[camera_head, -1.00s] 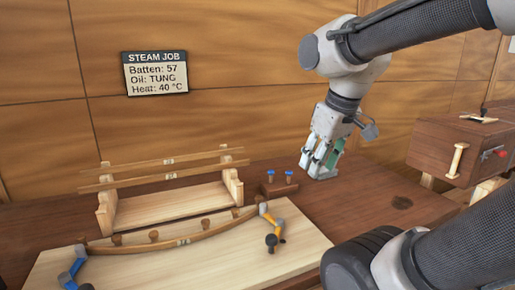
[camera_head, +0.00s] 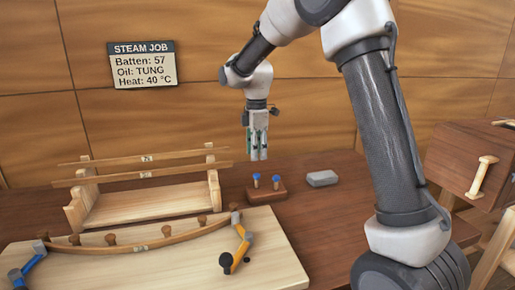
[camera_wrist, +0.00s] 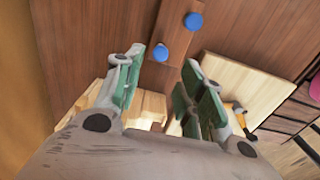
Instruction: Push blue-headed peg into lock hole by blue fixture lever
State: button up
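Two blue-headed pegs, a left one (camera_head: 256,177) and a right one (camera_head: 276,180), stand upright in a small dark wooden block (camera_head: 267,194) on the bench. Their blue heads also show in the wrist view (camera_wrist: 161,52) (camera_wrist: 194,20). My gripper (camera_head: 258,157) points down just above and behind the block. In the wrist view its green-padded fingers (camera_wrist: 163,75) are apart with nothing between them. The blue fixture lever (camera_head: 34,262) is at the front left of the pale board. The lock hole beside it cannot be made out.
A bent batten (camera_head: 150,243) curves across the pale board (camera_head: 180,268) between the blue lever and an orange lever (camera_head: 242,248). A rack (camera_head: 150,205) with straight battens stands behind. A grey block (camera_head: 322,178) lies right of the peg block. A wooden box (camera_head: 475,160) is at right.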

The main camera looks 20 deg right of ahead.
aim_at(257, 174)
jog(key=shift+f, duration=4.15)
grip_shut()
jog(key=shift+r, duration=0.1)
jog(key=shift+r, duration=2.4)
jog(key=shift+s, duration=0.1)
